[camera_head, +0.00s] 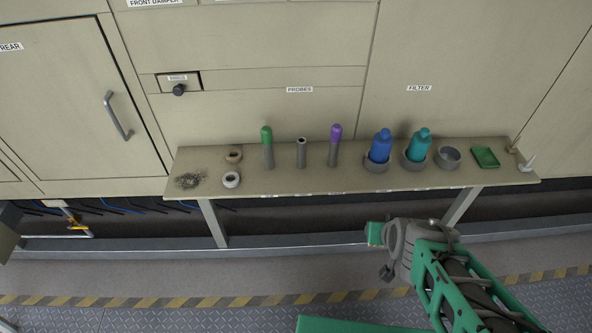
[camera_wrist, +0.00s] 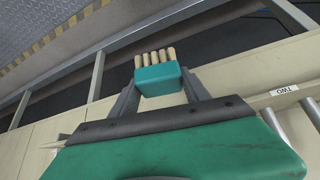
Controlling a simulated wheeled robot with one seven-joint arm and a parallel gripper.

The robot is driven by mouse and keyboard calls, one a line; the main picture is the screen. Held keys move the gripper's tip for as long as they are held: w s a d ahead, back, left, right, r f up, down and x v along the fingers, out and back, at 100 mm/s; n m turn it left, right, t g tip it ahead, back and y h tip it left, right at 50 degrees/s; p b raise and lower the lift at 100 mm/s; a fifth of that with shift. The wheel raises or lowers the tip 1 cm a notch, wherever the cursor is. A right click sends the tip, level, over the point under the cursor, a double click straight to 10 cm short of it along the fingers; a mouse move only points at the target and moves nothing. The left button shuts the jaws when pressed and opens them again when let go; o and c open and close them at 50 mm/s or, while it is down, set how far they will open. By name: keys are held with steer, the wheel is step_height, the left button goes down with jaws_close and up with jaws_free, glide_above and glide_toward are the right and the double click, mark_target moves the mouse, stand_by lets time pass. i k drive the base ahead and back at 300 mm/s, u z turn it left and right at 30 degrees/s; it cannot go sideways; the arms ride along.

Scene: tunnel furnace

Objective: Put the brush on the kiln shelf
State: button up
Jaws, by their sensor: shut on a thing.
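My gripper (camera_wrist: 160,86) is shut on the brush (camera_wrist: 159,79), a teal block with a row of several tan tufts, held between the two fingers. The tufts point away from the palm. In the head view the teal end of the brush (camera_head: 375,234) shows at the tip of my gripper (camera_head: 388,236), in front of and below a long beige shelf (camera_head: 330,181). I cannot tell from its visible labels whether this is the kiln shelf.
On the shelf stand a green-topped probe (camera_head: 267,146), a grey tube (camera_head: 301,153), a purple-topped probe (camera_head: 335,145), blue (camera_head: 380,145) and teal (camera_head: 418,145) bottles in rings, an empty ring (camera_head: 449,157) and a green tray (camera_head: 485,157). Wire scraps (camera_head: 189,180) lie left.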

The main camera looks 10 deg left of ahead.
mark_target(192, 157)
steer(key=u, duration=2.5)
steer(key=i, duration=1)
